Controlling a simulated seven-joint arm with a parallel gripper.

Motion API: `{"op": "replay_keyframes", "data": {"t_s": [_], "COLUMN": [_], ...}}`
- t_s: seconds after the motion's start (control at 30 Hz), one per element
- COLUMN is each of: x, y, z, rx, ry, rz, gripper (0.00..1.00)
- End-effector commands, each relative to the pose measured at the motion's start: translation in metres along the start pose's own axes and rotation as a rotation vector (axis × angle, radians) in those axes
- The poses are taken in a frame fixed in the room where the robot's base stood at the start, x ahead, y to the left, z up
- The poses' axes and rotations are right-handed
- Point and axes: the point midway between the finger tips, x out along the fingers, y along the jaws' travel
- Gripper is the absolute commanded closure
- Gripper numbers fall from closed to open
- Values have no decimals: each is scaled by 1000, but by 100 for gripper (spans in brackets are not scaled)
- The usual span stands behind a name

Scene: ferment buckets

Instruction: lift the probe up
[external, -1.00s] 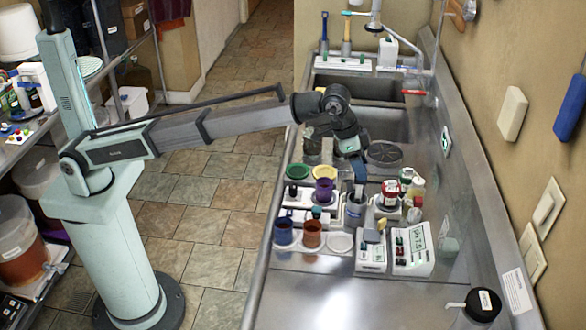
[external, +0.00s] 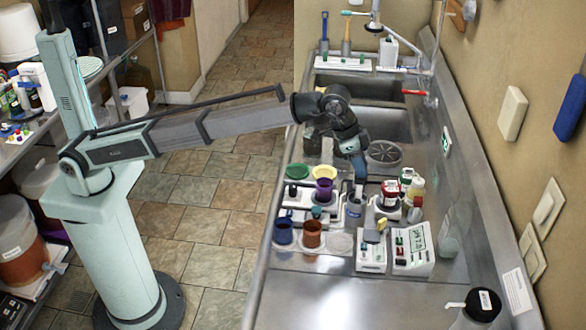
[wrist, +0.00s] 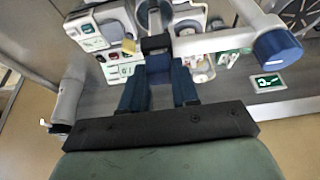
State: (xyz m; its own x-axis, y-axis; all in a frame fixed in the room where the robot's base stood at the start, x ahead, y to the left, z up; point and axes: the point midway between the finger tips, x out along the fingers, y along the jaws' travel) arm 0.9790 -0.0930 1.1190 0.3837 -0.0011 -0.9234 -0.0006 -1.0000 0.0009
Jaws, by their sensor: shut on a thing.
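My gripper (external: 359,172) points down over the group of pots and meters on the steel counter in the external view. In the wrist view, my gripper's two blue fingers (wrist: 159,74) are shut on the probe (wrist: 156,45), whose dark top shows between the fingertips. The probe's lower part is hidden by the fingers and by nearby things, so I cannot tell how far it sits in anything. A white meter (external: 413,246) with a green display stands in front and to the right; it also shows in the wrist view (wrist: 123,70).
A small white unit (external: 370,257) stands beside the meter. Brown (external: 311,238) and purple (external: 324,191) cups stand left of my gripper, red-capped jars (external: 390,190) right. A white arm with a blue knob (wrist: 276,49) crosses close by.

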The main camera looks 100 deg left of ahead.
Motion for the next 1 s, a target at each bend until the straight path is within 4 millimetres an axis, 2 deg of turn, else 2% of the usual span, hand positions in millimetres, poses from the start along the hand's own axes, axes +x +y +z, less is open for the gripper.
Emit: {"op": "replay_keyframes", "data": {"t_s": [0.23,0.53,0.83,0.87,1.0], "x": [-10,-52,-56,-56,-56], "y": [0,0,0,0,0], "z": [-5,-23,-24,-24,-24], "rx": [0,0,0,0,0], "ry": [1,-1,3,3,2], "rz": [0,-1,-1,-1,-1], "gripper": [100,100,100,69,55]}}
